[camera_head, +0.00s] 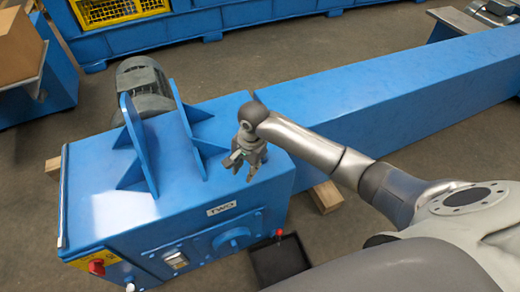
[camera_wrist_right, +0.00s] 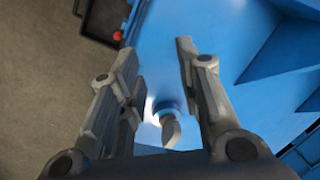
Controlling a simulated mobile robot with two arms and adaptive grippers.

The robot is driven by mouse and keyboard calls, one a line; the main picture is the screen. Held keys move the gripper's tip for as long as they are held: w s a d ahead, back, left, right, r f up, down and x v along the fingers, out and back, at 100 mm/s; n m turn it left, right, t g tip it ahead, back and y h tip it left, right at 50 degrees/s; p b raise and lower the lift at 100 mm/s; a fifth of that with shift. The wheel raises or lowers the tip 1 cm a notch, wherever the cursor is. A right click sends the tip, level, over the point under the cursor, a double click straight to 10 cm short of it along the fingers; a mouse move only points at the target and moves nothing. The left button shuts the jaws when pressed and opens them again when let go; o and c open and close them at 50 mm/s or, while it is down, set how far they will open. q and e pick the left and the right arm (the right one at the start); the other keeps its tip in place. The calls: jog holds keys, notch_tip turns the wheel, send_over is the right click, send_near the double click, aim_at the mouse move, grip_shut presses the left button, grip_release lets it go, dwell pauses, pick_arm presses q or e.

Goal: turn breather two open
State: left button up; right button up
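A blue machine housing (camera_head: 140,210) carries a label reading TWO (camera_head: 222,209) at its front top edge. My right gripper (camera_head: 243,170) is above the right part of its top, pointing down. In the right wrist view the gripper (camera_wrist_right: 155,55) is open, with its fingers apart and nothing between the tips. A small round fitting with a grey tab (camera_wrist_right: 171,130), perhaps breather two, stands on the blue surface, seen between the fingers nearer the palm. The fingers look apart from it. In the head view I cannot make it out behind the gripper. My left gripper is not in view.
A motor (camera_head: 145,85) and upright blue brackets (camera_head: 140,145) stand left of the gripper. The front panel has a round blue dial (camera_head: 233,240) and a red button (camera_head: 96,266). A red-tipped lever (camera_head: 279,233) sticks out above a black tray (camera_head: 280,262). A long blue beam (camera_head: 400,90) runs right.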

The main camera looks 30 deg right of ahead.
jog(key=w+d+r+m+h, duration=0.1)
jog(key=w+d+r+m, duration=0.4)
jog(key=d+r+m, duration=0.3)
jog(key=shift+n+g, duration=0.4)
jog(key=f, duration=0.6)
jog(key=f+b, duration=0.1)
jog(key=f, duration=0.2)
jog(key=shift+a+f, duration=0.25)
jog(key=shift+f, duration=0.05)
grip_shut()
